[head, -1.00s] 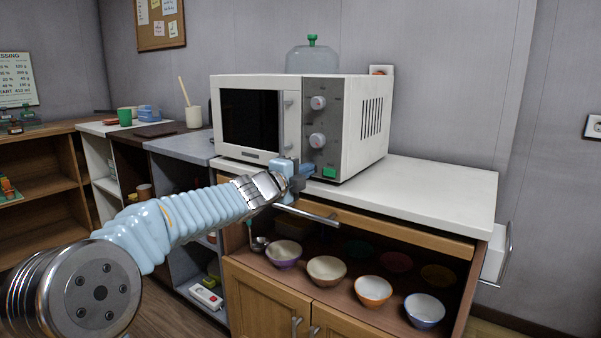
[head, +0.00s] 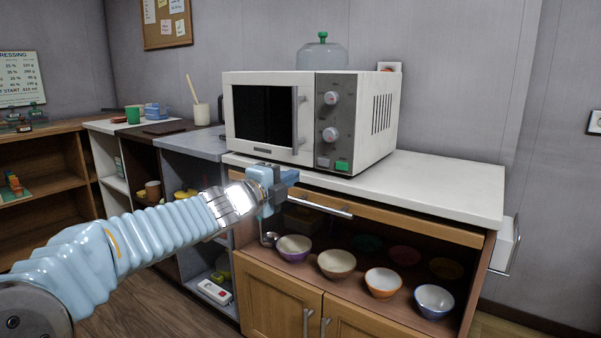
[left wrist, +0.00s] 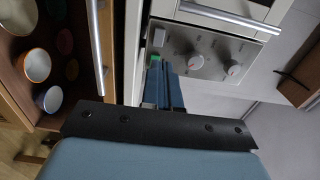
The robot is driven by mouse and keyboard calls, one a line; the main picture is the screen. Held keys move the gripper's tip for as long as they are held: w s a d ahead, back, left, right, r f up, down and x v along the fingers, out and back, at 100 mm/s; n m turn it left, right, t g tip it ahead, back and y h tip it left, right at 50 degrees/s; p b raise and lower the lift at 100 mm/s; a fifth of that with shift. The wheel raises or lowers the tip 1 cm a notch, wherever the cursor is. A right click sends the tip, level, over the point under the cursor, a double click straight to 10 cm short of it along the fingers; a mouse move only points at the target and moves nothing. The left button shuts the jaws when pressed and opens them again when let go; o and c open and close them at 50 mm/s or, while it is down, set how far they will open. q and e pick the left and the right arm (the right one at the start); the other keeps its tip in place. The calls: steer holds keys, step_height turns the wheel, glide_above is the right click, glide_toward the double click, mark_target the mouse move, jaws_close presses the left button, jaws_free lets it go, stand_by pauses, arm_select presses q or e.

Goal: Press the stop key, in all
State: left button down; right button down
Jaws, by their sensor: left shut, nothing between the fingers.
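The microwave (head: 300,160) stands on the white counter with its door closed. At the foot of its grey control panel (head: 325,148) are a grey key (head: 323,162) and a green key (head: 342,166), side by side. I cannot read a label saying which is stop. My left gripper (head: 292,176) is shut and empty, in front of and below the panel, apart from the keys. The left wrist view shows the shut fingers (left wrist: 159,66) pointing towards the keys' end of the panel, with the grey key (left wrist: 159,38) clear. My right gripper is not in view.
Two knobs (head: 330,134) sit above the keys. The microwave's door handle (head: 296,118) is left of the panel. A drawer handle (head: 320,207) juts out below the counter (head: 440,185). Several bowls (head: 337,263) stand on the shelf beneath.

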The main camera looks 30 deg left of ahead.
arm_select(q)
steer(key=shift+s, duration=1.05)
steer(key=w+d+f+n+g+h, duration=0.1)
steer(key=w+d+f+n+g, duration=0.2)
steer(key=f, duration=0.9)
steer(key=w+d+f+n+g, duration=0.1)
steer(key=w+d+f+n, duration=0.3)
steer(key=f, duration=0.7)
steer(key=s+d+f+n+g, duration=0.2)
steer(key=d+f, duration=0.1)
steer(key=f, duration=0.4)
steer(key=s+d+f+n+g+h, duration=0.1)
steer(key=s+d+f+n, duration=0.15)
steer(key=f, duration=0.35)
steer(key=s+d+f+n+g, duration=0.2)
steer(key=d+f, duration=0.1)
steer(key=f, duration=0.4)
steer(key=s+d+f+n+g, duration=0.3)
steer(key=s+d+f+g, duration=0.1)
steer(key=s+f, duration=0.5)
steer(key=s+d+f+n+g+p, duration=0.1)
steer(key=s+d+f+n+g, duration=0.3)
steer(key=s+f, duration=0.5)
steer(key=s+d, duration=0.2)
steer(key=s, duration=0.2)
steer(key=shift+s+f, duration=0.15)
steer(key=shift+s, duration=0.15)
